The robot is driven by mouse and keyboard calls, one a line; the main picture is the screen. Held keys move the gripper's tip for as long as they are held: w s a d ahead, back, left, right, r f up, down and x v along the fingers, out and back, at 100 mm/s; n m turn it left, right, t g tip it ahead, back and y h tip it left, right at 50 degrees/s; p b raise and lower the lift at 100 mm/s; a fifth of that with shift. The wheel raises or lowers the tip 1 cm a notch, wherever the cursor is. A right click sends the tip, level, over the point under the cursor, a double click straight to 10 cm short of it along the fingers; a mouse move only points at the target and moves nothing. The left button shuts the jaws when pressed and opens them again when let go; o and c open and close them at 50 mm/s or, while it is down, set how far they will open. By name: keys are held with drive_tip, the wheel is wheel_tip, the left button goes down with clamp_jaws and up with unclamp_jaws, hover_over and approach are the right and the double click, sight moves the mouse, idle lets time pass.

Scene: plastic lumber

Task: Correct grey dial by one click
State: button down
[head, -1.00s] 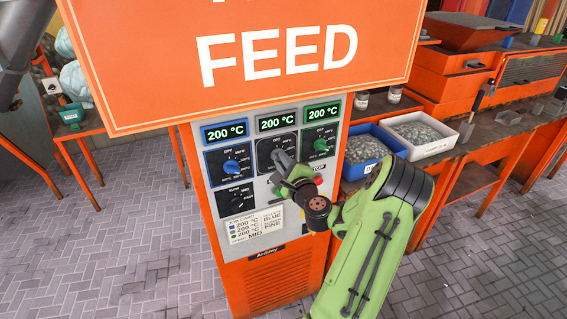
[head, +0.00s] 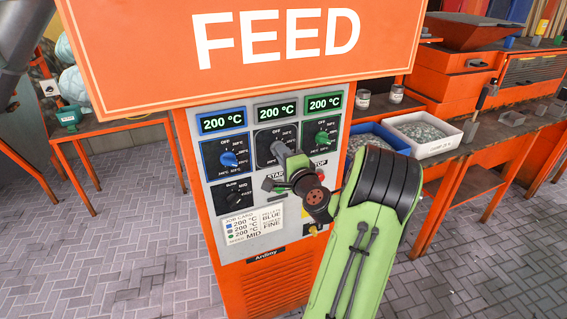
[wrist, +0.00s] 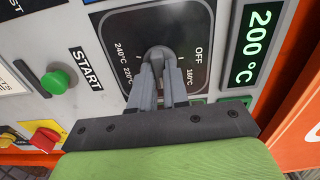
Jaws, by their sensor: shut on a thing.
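The grey dial (wrist: 158,54) sits in the dark middle scale plate on the orange machine's control panel. My gripper (wrist: 157,70) is shut on it in the wrist view, with one finger on each side, and the dial's pointer is mostly hidden. In the head view my gripper (head: 279,153) reaches the middle plate and covers the dial. The middle display (head: 276,112) reads 200 °C; it also shows in the wrist view (wrist: 256,45). The job card (head: 252,223) lists 200 °C in three rows and MID for the speed.
The blue dial (head: 229,159) is left of my gripper and the green dial (head: 322,137) right, both under 200 °C displays. A black speed dial (head: 235,198) is below. The green start button (wrist: 57,81) and red button (wrist: 46,139) are close. The FEED sign (head: 150,70) overhangs the panel.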

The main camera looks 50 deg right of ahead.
drive_tip(key=shift+f+n+b, duration=0.1)
drive_tip(key=shift+n+b, duration=0.4)
drive_tip(key=shift+n, duration=0.2)
drive_tip(key=c, duration=1.1)
unclamp_jaws()
drive_tip(key=b+v, duration=0.6)
drive_tip(key=v, duration=0.9)
drive_tip(key=shift+s+a, duration=0.2)
drive_tip(key=shift+s, duration=0.15)
